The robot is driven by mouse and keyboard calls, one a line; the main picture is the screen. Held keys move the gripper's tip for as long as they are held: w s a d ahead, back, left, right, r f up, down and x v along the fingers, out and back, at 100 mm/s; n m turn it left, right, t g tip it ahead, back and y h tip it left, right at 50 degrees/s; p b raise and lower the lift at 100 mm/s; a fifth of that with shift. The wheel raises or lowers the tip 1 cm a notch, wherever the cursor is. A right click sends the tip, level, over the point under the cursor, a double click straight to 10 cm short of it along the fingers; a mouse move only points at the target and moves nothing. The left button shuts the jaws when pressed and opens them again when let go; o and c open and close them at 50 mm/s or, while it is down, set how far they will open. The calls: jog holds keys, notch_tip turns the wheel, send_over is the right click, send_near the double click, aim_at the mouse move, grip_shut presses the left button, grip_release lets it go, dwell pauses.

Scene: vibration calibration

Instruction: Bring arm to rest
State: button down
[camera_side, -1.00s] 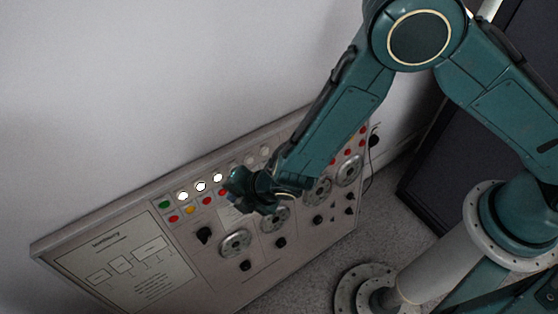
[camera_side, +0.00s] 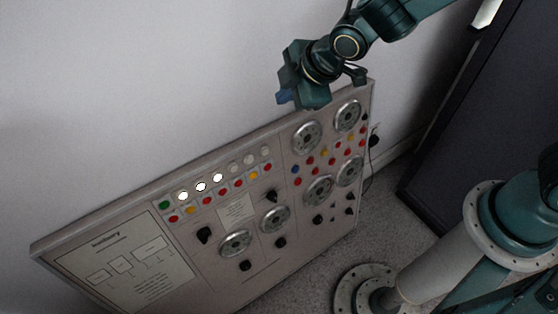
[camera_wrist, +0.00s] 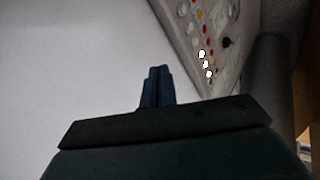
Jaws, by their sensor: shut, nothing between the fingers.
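My gripper (camera_side: 284,97) is at the upper middle of the side view, raised above the top edge of the control panel (camera_side: 225,284) and apart from it. In the wrist view its two blue fingers (camera_wrist: 157,86) are together with nothing between them. The panel leans by the wall, with several dials, black knobs and rows of coloured buttons. Three white lamps (camera_side: 201,187) on it are lit, and they also show in the wrist view (camera_wrist: 205,64).
A pale wall (camera_side: 110,90) is behind the panel. A dark cabinet (camera_side: 465,130) stands at the right, with a black plug and cable (camera_side: 373,141) between it and the panel. Grey speckled floor (camera_side: 310,285) lies in front. The space before the wall at upper left is clear.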

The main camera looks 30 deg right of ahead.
jog(key=s+d+r+m+h, duration=0.1)
jog(key=s+d+r+m, duration=1)
jog(key=s+d+r, duration=0.5)
jog(key=s+d+f+m+g, duration=0.1)
jog(key=s+d+m, duration=0.3)
jog(key=s, duration=0.4)
jog(key=shift+s+d+f+h, duration=0.2)
jog(key=shift+s+d+h, duration=0.1)
jog(key=shift+d+h, duration=0.1)
